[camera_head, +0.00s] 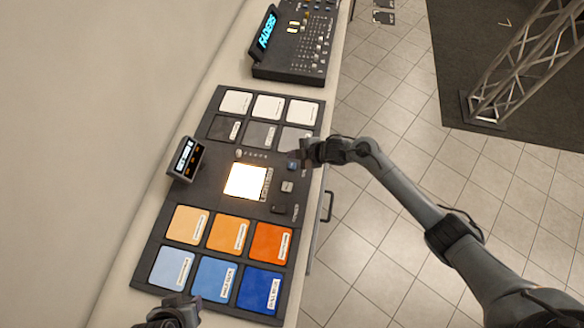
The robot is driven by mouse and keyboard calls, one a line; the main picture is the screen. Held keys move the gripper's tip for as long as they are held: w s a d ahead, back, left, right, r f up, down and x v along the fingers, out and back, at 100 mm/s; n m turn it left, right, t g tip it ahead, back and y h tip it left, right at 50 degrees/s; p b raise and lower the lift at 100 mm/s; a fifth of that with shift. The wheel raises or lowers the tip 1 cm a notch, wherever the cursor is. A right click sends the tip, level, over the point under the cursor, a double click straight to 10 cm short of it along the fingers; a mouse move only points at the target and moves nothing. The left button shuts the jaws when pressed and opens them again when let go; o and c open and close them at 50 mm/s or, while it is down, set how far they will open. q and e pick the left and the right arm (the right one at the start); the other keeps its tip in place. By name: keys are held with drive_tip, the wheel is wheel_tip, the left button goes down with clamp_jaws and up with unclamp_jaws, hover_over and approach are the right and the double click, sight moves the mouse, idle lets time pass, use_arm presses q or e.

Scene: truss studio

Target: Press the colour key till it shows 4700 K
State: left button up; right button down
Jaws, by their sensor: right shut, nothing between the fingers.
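The black control panel (213,150) lies on the bench with a lit square (243,181) near its middle. To the right of that square is a column of small keys: a blue one (292,166), a pale one (287,187) and a dark one (278,209). Their labels are too small to read, so I cannot tell which is the colour key. A small tilted display (186,158) has text I cannot read. My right gripper (302,154) is shut and empty, close by the blue key; contact is unclear. My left gripper (182,306) is partly cut off at the bottom edge.
White and grey swatches (269,107) fill the panel's far end. Orange and blue swatches (228,233) fill its near end. A fader desk (296,45) stands beyond on the same bench. A metal truss (520,65) rises from the floor at right.

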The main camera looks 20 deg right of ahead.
drive_tip(key=b, duration=0.3)
hover_over(294, 167)
wheel_tip(294, 167, down, 4)
drive_tip(key=shift+f, duration=0.4)
idle(0.6)
idle(0.8)
drive_tip(key=shift+f, duration=0.2)
drive_tip(key=shift+f+b, duration=0.25)
drive_tip(key=shift+b, duration=0.05)
